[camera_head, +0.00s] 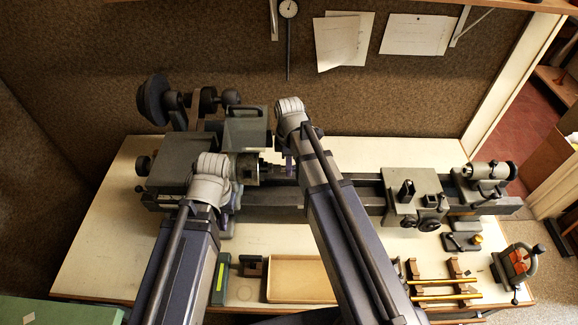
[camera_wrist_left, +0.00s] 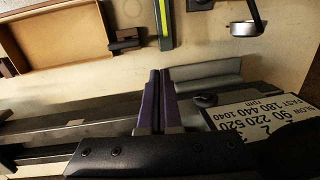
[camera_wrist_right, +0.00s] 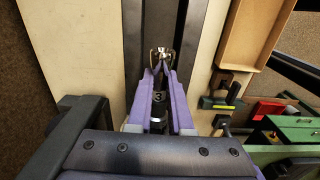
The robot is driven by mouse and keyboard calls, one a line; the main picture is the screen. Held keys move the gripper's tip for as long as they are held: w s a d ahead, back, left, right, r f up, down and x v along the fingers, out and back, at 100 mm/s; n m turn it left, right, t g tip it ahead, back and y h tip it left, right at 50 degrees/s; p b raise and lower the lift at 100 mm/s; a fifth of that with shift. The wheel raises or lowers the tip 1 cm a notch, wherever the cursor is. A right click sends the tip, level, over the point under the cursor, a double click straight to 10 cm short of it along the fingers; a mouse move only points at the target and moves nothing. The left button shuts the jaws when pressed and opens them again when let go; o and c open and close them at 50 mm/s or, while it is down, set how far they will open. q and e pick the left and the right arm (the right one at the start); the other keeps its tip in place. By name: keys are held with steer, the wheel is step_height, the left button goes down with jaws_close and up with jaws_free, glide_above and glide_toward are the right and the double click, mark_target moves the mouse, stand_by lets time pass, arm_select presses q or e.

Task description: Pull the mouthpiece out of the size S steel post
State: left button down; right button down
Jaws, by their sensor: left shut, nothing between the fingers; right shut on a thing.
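My right gripper (camera_wrist_right: 161,72) is shut on the mouthpiece (camera_wrist_right: 162,54), whose small, shiny gold-and-silver end shows just beyond the fingertips in the right wrist view. The steel post (camera_wrist_right: 157,97) is a dark cylinder with a white size mark, seen between the purple fingers on the headstock side. The fingers hide where mouthpiece and post meet, so I cannot tell how far one sits in the other. My left gripper (camera_wrist_left: 154,75) is shut and empty in front of the lathe headstock (camera_head: 180,165).
The lathe bed (camera_head: 345,205) runs right to the carriage (camera_head: 413,195) and tailstock (camera_head: 480,180). A shallow wooden tray (camera_head: 300,258) lies on the bench in front, beside a green block (camera_head: 221,280). Brass rods on wooden rests (camera_head: 450,297) and a small vise (camera_head: 515,265) are at front right.

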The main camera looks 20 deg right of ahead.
steer(key=shift+d, duration=0.15)
steer(key=shift+s+d, duration=0.25)
steer(key=shift+d, duration=0.5)
steer(key=shift+s+d, duration=0.2)
steer(key=shift+d, duration=0.6)
steer(key=shift+s+d, duration=0.25)
steer(key=shift+d, duration=0.5)
steer(key=s+a+r+p, duration=0.1)
steer(key=s+r+p, duration=0.3)
steer(key=r+p, duration=0.1)
steer(key=shift+s+a, duration=0.2)
steer(key=shift+s, duration=0.2)
